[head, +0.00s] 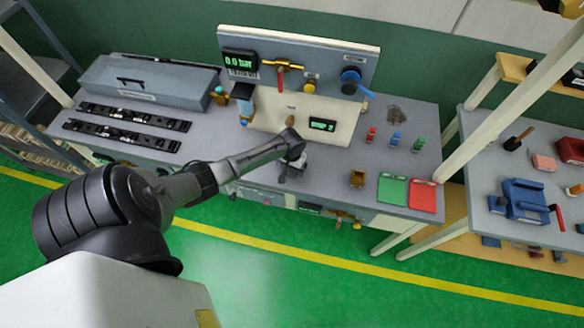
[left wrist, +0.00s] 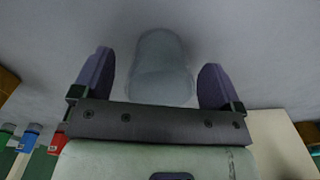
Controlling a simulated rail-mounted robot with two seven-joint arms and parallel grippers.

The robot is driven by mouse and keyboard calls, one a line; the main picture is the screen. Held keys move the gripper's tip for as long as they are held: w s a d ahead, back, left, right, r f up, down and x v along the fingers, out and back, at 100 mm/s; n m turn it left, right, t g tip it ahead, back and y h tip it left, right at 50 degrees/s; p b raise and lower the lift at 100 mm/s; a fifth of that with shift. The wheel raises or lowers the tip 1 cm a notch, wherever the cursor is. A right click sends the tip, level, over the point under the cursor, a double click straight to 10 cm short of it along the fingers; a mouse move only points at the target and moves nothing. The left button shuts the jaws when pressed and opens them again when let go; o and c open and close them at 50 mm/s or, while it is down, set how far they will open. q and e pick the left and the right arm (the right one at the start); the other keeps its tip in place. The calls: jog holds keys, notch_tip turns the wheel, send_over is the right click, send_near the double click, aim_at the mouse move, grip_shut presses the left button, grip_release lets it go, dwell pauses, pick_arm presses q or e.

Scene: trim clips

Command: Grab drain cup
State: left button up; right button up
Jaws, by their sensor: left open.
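A pale, translucent cup (left wrist: 161,62), which looks like the drain cup, stands on the grey bench top. In the left wrist view it is between the two purple-grey fingers of my left gripper (left wrist: 156,80), with a gap on each side. The gripper is open and I see no finger touching the cup. In the head view my left gripper (head: 288,172) is low over the front middle of the bench, and it and the wrist largely hide the cup. My right gripper is not in view.
Behind stands a panel (head: 330,62) with a gauge, valves and a blue knob. Red, blue and green fittings (head: 395,140) stand to the right. Black rails (head: 130,118) lie at left.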

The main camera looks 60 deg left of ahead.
pick_arm(q)
jog(key=shift+a+f, duration=0.1)
jog(key=shift+f, duration=0.55)
jog(key=c, duration=1)
